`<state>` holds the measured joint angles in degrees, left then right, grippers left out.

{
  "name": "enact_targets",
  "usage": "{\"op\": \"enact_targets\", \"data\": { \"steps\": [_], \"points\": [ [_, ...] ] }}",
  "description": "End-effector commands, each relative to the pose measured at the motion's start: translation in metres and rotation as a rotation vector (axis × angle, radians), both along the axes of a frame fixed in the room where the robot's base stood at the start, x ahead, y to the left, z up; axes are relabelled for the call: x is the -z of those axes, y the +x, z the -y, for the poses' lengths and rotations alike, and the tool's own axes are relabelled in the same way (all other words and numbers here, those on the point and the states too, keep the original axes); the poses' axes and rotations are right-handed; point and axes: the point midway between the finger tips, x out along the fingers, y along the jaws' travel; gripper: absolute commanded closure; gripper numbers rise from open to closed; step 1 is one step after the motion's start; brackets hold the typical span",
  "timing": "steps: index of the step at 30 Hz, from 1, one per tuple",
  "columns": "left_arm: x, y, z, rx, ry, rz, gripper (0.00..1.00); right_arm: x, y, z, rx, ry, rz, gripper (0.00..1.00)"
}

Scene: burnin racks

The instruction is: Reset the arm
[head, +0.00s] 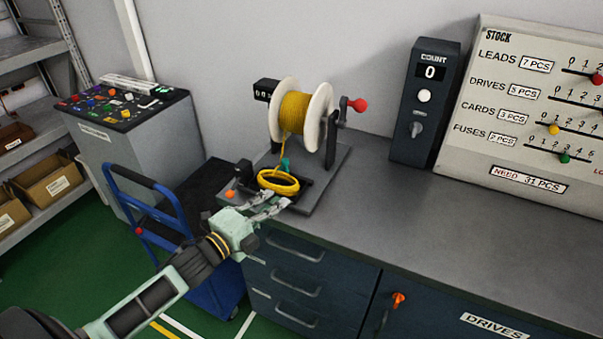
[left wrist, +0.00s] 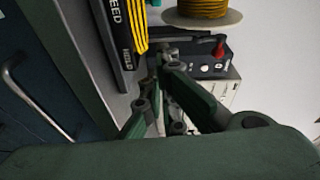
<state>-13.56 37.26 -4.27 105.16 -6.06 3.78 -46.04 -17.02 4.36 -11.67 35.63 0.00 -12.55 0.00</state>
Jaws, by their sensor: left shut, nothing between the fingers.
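My left arm comes in from the lower left of the head view. Its pale green gripper (head: 280,204) is at the front edge of the wire stand (head: 318,190), just in front of the yellow wire coil (head: 278,181). The fingers are shut with nothing between them. My right gripper is not in view.
The grey bench top (head: 400,215) is clear to the right of the stand. A black count box (head: 425,100) reads 0, beside a stock board (head: 530,110). A blue cart (head: 165,215) and a button console (head: 125,105) stand left of the bench.

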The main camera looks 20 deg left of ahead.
Motion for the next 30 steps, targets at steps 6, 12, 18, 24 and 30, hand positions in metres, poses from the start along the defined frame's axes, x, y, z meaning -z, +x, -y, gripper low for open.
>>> {"op": "enact_targets", "data": {
  "steps": [6, 12, 18, 24, 30],
  "points": [
    [0.002, -0.002, 0.001, -0.01, -0.016, -0.015, 1.0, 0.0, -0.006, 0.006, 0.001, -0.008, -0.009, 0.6],
    [0.041, -0.025, 0.016, -0.15, -0.222, -0.231, 1.0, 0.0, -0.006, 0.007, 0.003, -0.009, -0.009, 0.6],
    [0.095, -0.088, 0.04, -0.414, -0.551, -0.583, 1.0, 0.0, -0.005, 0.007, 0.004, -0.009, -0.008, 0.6],
    [0.126, -0.165, 0.065, -0.665, -0.792, -0.87, 1.0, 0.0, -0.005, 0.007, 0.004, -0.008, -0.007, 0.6],
    [0.134, -0.222, 0.083, -0.842, -0.925, -1.047, 1.0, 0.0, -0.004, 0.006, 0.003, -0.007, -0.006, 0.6]
  ]
}}
